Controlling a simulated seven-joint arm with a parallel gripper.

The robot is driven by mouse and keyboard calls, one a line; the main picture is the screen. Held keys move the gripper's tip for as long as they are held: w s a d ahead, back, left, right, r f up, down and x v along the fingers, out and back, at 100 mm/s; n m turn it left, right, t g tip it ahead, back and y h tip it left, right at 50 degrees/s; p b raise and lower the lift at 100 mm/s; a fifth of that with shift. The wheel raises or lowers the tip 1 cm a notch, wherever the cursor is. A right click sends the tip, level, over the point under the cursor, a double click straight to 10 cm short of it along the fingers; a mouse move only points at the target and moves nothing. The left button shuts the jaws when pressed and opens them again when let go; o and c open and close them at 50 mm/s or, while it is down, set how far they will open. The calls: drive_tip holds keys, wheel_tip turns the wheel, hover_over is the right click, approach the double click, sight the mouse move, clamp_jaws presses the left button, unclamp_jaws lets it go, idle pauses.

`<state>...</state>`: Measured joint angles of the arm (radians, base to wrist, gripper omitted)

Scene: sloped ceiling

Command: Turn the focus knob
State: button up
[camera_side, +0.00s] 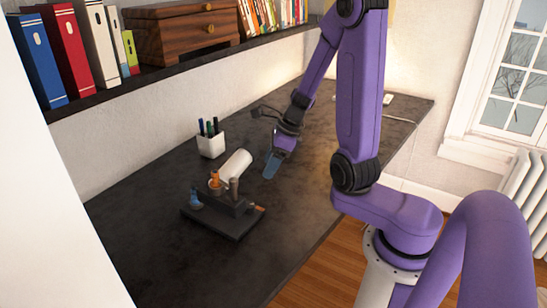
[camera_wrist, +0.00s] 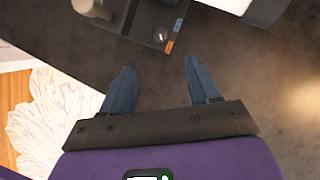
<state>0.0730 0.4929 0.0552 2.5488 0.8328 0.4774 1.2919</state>
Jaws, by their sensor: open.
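A device with a dark flat base (camera_side: 225,222) stands on the desk in the side view. It carries a white cylinder (camera_side: 236,164), an orange-topped knob (camera_side: 214,180), a blue knob (camera_side: 196,199) and a brownish post (camera_side: 234,190). I cannot tell which part is the focus knob. In the side view my gripper (camera_side: 271,165) is right of the device, touching nothing visible.
A white cup (camera_side: 211,146) with several pens stands behind the device. A shelf (camera_side: 170,68) with binders, books and a wooden box (camera_side: 180,35) runs along the wall. The dark desk (camera_side: 130,230) is clear around the device's front and left.

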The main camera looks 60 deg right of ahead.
drive_tip(key=shift+v, duration=0.8)
drive_tip(key=s+a+r+n+g, duration=0.1)
drive_tip(key=s+a+n+g, duration=0.15)
drive_tip(key=a+n, duration=0.6)
drive_tip(key=s+a+r+n+g, duration=0.1)
drive_tip(key=s+a+n, duration=0.25)
drive_tip(key=n, duration=0.95)
drive_tip(key=s+a+r+n+h, duration=0.1)
drive_tip(key=s+r+n, duration=0.1)
drive_tip(key=s+n, duration=1.2)
drive_tip(key=shift+s+a+r+n+h, duration=0.2)
drive_tip(key=shift+a+r+n+h, duration=0.2)
drive_tip(key=shift+n, duration=3.05)
